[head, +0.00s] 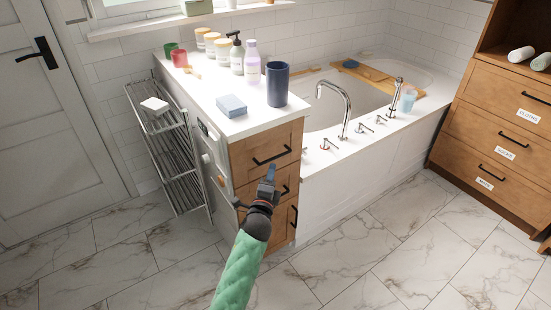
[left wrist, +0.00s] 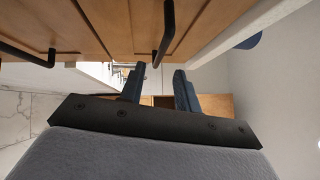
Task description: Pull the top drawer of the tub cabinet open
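The tub cabinet is a wooden drawer stack under a white counter (head: 225,123). Its top drawer (head: 248,150) looks closed, with a black bar handle (head: 272,156). My left gripper (head: 270,168) is in front of the cabinet, its tips just below the handle's middle in the head view. In the left wrist view, the left gripper's two fingers (left wrist: 159,88) are apart with nothing seen between them. The top drawer's handle (left wrist: 167,35) lines up with the gap between them; I cannot tell whether they touch it. My right gripper is not in view.
Lower drawers with black handles sit beneath. A navy cup (head: 277,85), a blue sponge (head: 231,106) and bottles stand on the counter. The bathtub (head: 345,188) adjoins at right, a metal rack (head: 172,150) at left. The marble floor (head: 345,255) in front is clear.

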